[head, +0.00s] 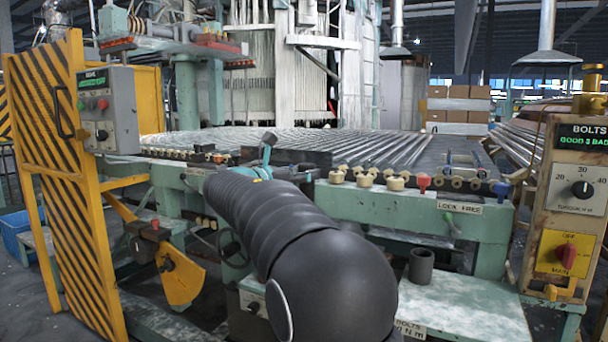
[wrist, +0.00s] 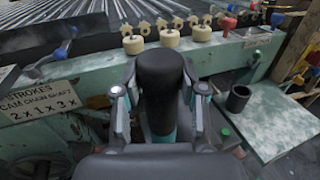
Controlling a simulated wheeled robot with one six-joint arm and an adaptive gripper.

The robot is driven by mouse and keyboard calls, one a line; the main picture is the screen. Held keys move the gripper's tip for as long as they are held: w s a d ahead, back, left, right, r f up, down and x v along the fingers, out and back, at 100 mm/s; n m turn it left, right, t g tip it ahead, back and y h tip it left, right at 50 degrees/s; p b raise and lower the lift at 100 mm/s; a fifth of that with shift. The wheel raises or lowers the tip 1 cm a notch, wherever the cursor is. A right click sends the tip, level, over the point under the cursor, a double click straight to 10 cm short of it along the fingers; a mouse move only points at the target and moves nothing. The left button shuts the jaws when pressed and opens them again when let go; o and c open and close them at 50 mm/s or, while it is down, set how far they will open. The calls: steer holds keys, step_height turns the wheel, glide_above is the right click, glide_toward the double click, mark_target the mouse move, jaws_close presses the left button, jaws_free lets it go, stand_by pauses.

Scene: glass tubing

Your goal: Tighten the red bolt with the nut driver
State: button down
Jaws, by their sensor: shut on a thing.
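My gripper (wrist: 160,95) is shut on a tool with a thick dark handle (wrist: 160,70) and a teal part below, seemingly the nut driver. The handle stands up between the two fingers; its lower end is hidden. In the head view the tool's dark top (head: 268,138) shows beyond my arm, which hides most of my gripper. The red bolt (head: 423,182) stands at the front edge of the roller bed, right of my gripper. It also shows in the wrist view (wrist: 228,26), beyond and right of the tool, apart from it.
Several cream knobs (head: 396,184) line the bed edge left of the red bolt. A blue-topped piece (head: 500,190) is to its right. A dark open cup (head: 420,266) stands on the lower pale shelf (head: 460,300). A control panel (head: 575,200) stands at right, a striped yellow guard (head: 65,170) at left.

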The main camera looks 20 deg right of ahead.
steer(key=shift+f, duration=1.05)
stand_by(2.4)
steer(key=shift+r+p, duration=1.1)
steer(key=shift+r, duration=2.8)
